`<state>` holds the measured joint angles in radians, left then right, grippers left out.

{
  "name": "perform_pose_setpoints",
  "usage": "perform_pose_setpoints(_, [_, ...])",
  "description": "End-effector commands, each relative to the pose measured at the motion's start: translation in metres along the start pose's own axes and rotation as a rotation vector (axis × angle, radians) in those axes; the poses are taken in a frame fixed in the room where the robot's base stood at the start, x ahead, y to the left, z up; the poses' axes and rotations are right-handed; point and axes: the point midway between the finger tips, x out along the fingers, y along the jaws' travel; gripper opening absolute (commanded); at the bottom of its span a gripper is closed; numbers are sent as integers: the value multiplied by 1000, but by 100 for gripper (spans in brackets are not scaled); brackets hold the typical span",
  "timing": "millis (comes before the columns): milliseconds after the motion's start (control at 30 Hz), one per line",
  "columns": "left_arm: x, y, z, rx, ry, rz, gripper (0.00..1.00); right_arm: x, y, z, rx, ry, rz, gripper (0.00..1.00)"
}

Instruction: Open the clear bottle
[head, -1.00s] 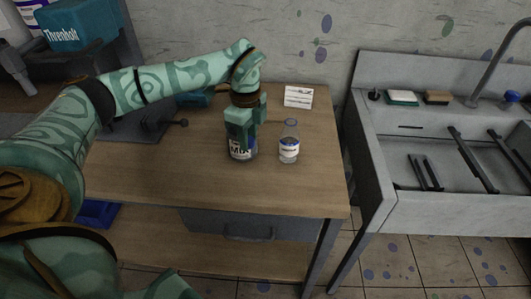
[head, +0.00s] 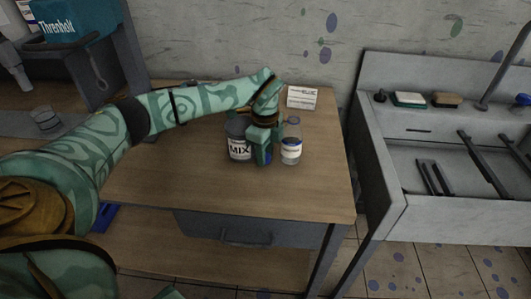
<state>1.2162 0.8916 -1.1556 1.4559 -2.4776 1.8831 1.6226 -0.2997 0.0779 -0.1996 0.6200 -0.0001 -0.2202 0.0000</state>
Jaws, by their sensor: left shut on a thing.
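The clear bottle (head: 291,148) stands upright on the wooden table, with a white and blue label. My left gripper (head: 262,155) points down just to the left of it, very near its side; I cannot tell whether they touch. The gripper is shut on a small dark blue thing (head: 268,156), mostly hidden by the fingers; I cannot tell what it is. A dark jar labelled MIX (head: 239,147) stands upright close to the left of the gripper. My right gripper is not in view.
A small white card (head: 301,97) stands behind the clear bottle. The table (head: 200,190) is clear in front. A grey sink (head: 440,205) with dark bars stands to the right, beyond a gap.

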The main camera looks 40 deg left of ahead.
Motion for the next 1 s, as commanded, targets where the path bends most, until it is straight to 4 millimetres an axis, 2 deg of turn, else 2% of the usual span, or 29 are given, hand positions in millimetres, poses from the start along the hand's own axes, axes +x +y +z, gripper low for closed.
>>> perform_pose_setpoints(133, [2, 0, 0, 0, 0, 1, 1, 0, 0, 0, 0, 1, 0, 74])
perform_pose_setpoints(167, [2, 0, 0, -1, 0, 0, 31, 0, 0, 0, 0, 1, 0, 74])
perform_pose_setpoints(233, [2, 0, 0, 0, 0, 0, 50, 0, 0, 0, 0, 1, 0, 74])
perform_pose_setpoints(567, [-1, 0, 0, 0, 1, -1, 50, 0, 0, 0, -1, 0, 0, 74])
perform_pose_setpoints(667, [-16, 0, 0, -1, 1, -3, 50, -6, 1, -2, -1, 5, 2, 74])
perform_pose_setpoints(1000, [-96, 0, 0, 0, 2, -6, 50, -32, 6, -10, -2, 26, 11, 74])
